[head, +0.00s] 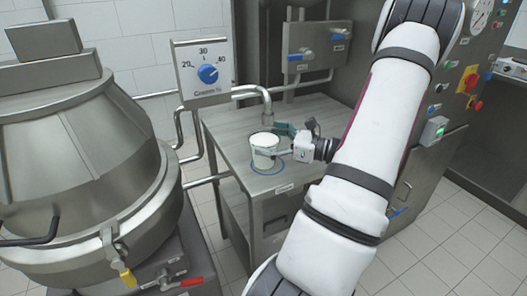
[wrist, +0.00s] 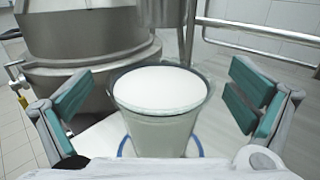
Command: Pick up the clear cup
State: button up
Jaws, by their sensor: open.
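The clear cup (head: 264,148) stands upright on a steel table (head: 225,122), inside a blue ring marked on the top. It holds white contents up near its rim. It also shows in the wrist view (wrist: 162,105), between my two fingers with space on both sides. My gripper (head: 276,143) reaches in from the right at cup height. In the wrist view my gripper (wrist: 158,108) is open, with green pads to the left and right of the cup, not touching it. The base of the cup is partly hidden in the wrist view.
A bent spout (head: 266,100) hangs just behind and above the cup. A dial panel (head: 204,72) stands behind the table's left side. A large steel kettle (head: 85,160) is at left. A control cabinet (head: 440,110) with buttons is at right.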

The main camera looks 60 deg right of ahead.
jog(key=shift+w+a, duration=0.1)
jog(key=shift+w, duration=0.4)
jog(key=c, duration=1.6)
jog(key=shift+r, duration=0.1)
